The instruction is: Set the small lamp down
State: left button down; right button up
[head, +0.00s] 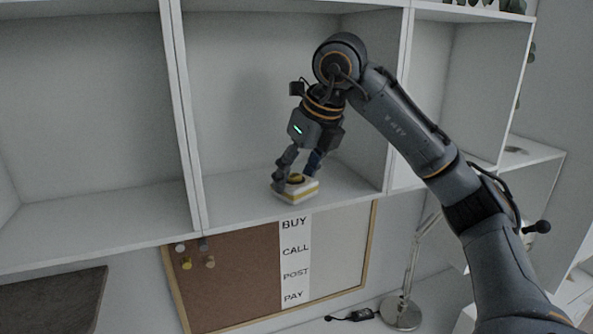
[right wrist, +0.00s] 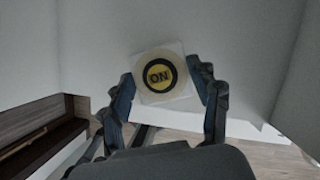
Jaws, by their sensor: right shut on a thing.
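The small lamp (head: 296,190) is a low white square block with a yellow band. In the right wrist view its top (right wrist: 158,75) shows a yellow and black round face reading "ON". My right gripper (head: 297,176) is shut on the lamp, with a finger on either side of it. The lamp is at the front part of the middle shelf compartment's floor (head: 235,198). I cannot tell whether its underside touches the shelf. My left gripper does not show.
A divider (head: 180,110) stands left of the lamp's compartment, and another wall closes it on the right. Below hangs a cork and white board (head: 235,285). A metal desk lamp (head: 402,312) stands lower right. The shelf floor left of the small lamp is clear.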

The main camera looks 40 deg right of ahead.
jog(key=shift+s, duration=0.1)
jog(key=shift+f, duration=0.2)
jog(key=o, duration=1.2)
jog(key=shift+r, duration=0.1)
jog(key=shift+r, duration=0.45)
jog(key=p+v, duration=0.2)
jog(key=v, duration=0.9)
jog(key=shift+s+r, duration=0.15)
jog(key=shift+s, duration=0.05)
